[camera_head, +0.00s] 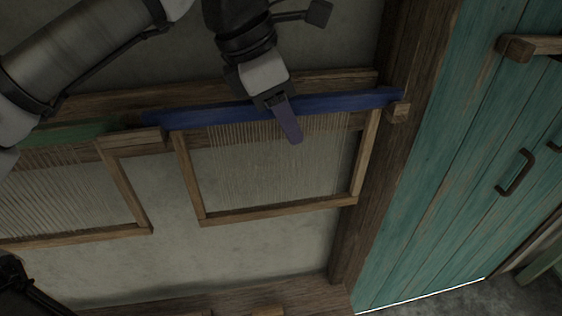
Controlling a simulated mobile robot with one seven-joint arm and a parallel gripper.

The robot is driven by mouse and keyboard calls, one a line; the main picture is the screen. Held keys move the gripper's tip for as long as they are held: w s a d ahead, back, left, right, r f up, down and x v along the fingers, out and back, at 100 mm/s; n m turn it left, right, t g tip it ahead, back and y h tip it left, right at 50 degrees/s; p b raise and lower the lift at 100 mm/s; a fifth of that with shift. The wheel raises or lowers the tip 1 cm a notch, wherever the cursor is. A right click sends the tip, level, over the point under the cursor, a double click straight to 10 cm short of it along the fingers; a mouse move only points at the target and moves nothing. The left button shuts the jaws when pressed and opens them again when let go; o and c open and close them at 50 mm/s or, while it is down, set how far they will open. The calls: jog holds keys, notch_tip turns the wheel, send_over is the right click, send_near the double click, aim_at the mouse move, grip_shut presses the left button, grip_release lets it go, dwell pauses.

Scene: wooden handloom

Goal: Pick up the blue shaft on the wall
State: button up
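The blue shaft (340,101) is a long blue bar along the top of a wooden frame with pale vertical threads (255,170), against the wall. Its right end reaches a small wooden peg (399,112) by the dark post. My gripper (290,125) is in front of the middle of the shaft, overlapping it in the picture, with a finger pointing down past its lower edge. The gripper hides part of the shaft. I cannot tell whether it touches the shaft or whether its fingers are apart.
A second threaded frame with a green bar (75,132) hangs to the left. A dark wooden post (390,150) stands right of the blue shaft. Beyond it is a teal plank door (450,170) with a dark handle (516,172). A wooden ledge (200,296) runs along the bottom.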

jog(key=shift+f, duration=0.1)
grip_shut()
dwell(0.3)
dwell(0.4)
